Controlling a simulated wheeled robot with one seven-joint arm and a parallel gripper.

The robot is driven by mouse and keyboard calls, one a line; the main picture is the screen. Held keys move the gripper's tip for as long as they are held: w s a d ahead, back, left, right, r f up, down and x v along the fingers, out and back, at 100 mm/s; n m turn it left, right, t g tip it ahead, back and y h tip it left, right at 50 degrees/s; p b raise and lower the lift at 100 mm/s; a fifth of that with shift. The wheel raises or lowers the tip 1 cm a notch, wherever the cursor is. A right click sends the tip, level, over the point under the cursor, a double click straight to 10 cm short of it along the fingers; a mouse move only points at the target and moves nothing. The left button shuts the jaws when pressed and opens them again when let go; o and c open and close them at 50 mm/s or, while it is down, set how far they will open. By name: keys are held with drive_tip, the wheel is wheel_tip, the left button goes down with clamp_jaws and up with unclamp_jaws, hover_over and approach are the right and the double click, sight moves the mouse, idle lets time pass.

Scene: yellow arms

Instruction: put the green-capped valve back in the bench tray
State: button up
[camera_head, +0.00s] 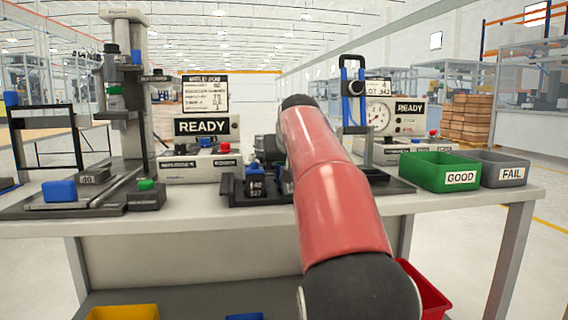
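A green band or cap (114,90) shows on a grey part in the tall press-like stand at the left. Another small green piece (146,184) sits on a dark block on the bench below it. I cannot tell which is the green-capped valve. A low black tray (238,196) at the bench middle holds blue-topped dark parts (257,184) with white number labels; it looks like the bench tray. My red arm reaches up over the bench and covers part of this tray. My gripper is hidden behind the arm.
A green GOOD bin (440,171) and grey FAIL bin (503,169) stand at the right. Two READY stations (200,150) (405,130) stand at the back. A blue block (59,190) lies on the left fixture. The bench front edge (200,226) is clear.

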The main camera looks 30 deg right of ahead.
drive_tip(key=shift+r, duration=0.3)
drive_tip(key=p+v, duration=0.1)
drive_tip(key=v, duration=1.1)
drive_tip(key=shift+f, duration=0.1)
drive_tip(key=s+a+f+n+g+y, duration=0.1)
drive_tip(key=s+a+f, duration=0.4)
drive_tip(key=s+f, duration=0.3)
drive_tip(key=s+a+f+n+g+y, duration=0.1)
drive_tip(key=s+a+f+g, duration=0.1)
drive_tip(key=s+a+f, duration=0.3)
drive_tip(key=s+a+f+n+g+y, duration=0.1)
drive_tip(key=s+a+f, duration=0.4)
drive_tip(key=s+f, duration=0.8)
wheel_tip(320, 180, down, 9)
drive_tip(key=shift+a+r+g, duration=0.2)
drive_tip(key=shift+g, duration=0.1)
drive_tip(key=shift+s, duration=0.1)
